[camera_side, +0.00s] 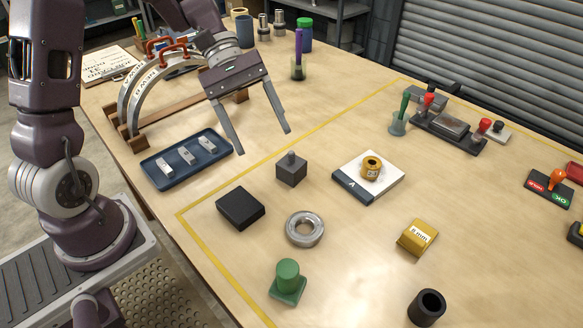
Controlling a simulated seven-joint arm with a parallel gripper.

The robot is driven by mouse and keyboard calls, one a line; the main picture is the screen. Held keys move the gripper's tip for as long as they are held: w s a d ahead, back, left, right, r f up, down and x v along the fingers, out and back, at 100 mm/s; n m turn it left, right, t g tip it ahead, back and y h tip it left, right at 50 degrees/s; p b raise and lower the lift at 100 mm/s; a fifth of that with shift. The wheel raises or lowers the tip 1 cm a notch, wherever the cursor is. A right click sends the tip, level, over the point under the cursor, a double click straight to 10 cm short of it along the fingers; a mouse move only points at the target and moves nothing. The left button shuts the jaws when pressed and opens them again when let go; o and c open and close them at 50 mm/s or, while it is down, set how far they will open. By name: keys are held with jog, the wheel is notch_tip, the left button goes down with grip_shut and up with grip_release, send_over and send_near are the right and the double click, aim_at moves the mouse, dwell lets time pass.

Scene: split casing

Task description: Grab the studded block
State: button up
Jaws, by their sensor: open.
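The studded block is a dark grey cube (292,172) with a short round stud on top. It stands upright on the wooden table, inside the yellow line. My gripper (264,142) is open, with two long grey fingers spread wide and pointing down. It hangs in the air above and to the left of the block in the picture, apart from it. Nothing is between the fingers.
Near the block are a black box (240,208), a metal ring (305,229), a green knobbed piece (288,283) and a white plate (347,192) bearing a brass piece. A blue tray (158,180) and a curved rack (128,105) stand left. Bare table separates these.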

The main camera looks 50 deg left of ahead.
aim_at(285, 158)
jog(key=w+a+f+n+t+h, duration=0.1)
jog(key=w+f+n, duration=0.1)
jog(key=f, duration=0.1)
jog(key=w+a+f+n+t+h, duration=0.1)
jog(key=w+a+f+n+h, duration=0.1)
jog(key=f+n, duration=0.1)
jog(key=w+a+f+n+h, duration=0.1)
jog(key=w+a+f+n, duration=0.1)
jog(key=f, duration=0.1)
jog(key=shift+w+f+n+t, duration=0.25)
jog(key=shift+n+t, duration=0.05)
jog(key=shift+t, duration=0.1)
jog(key=shift+h, duration=0.3)
jog(key=x, duration=0.7)
jog(key=shift+s+f, duration=0.1)
jog(key=shift+s, duration=0.2)
grip_shut()
